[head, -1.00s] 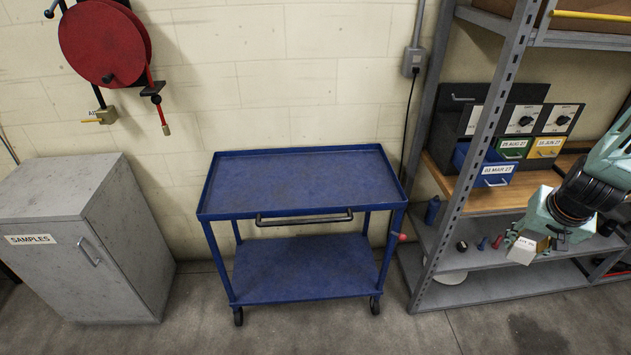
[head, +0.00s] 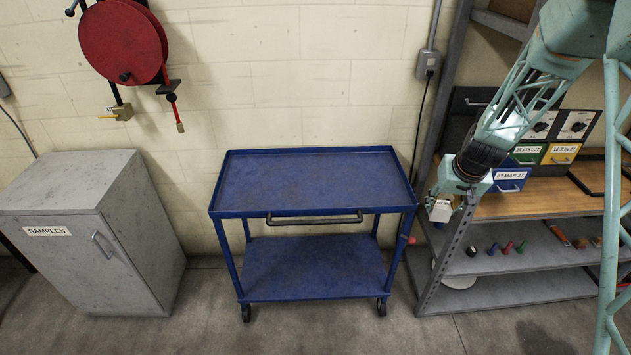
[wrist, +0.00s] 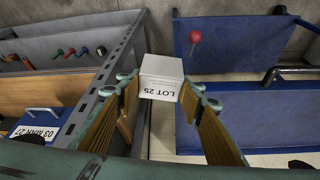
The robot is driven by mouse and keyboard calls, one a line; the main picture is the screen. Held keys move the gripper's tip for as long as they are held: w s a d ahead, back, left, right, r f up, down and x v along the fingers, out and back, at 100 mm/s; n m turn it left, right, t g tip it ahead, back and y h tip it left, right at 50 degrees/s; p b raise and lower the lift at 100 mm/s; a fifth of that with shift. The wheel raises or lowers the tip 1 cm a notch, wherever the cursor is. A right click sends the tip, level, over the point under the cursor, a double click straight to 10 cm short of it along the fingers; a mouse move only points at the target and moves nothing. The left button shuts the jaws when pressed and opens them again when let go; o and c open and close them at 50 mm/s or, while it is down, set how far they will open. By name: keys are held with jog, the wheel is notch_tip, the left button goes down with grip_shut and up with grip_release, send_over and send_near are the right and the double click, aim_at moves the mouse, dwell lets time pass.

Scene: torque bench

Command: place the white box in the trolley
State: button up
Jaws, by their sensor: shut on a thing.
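The white box (head: 441,211) is held in my gripper (head: 440,203), to the right of the trolley's right edge and in front of the shelf post. In the wrist view the white box (wrist: 161,78) shows a "LOT 25" label between the two fingers of my gripper (wrist: 160,90). The blue trolley (head: 315,182) has an empty top tray with a raised rim and an empty lower shelf (head: 315,268). Its top tray (wrist: 235,45) also shows in the wrist view, to the right of the box.
A grey SAMPLES cabinet (head: 90,225) stands at left. A red reel (head: 122,42) hangs on the wall.

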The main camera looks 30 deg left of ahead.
jog(key=s+a+f+n, duration=0.1)
jog(key=a+n, duration=0.1)
jog(key=a, duration=1.4)
jog(key=shift+f+y, duration=0.15)
jog(key=shift+y, duration=0.25)
jog(key=shift+a, duration=0.2)
send_near(371, 183)
jog(key=shift+w+a+p, duration=0.15)
jog(key=shift+w+p, duration=0.3)
jog(key=shift+w, duration=0.25)
jog(key=shift+w+a, duration=0.1)
jog(key=shift+a, duration=0.05)
jog(key=shift+w+a+f, duration=0.1)
jog(key=shift+f, duration=1.65)
jog(key=shift+f, duration=0.15)
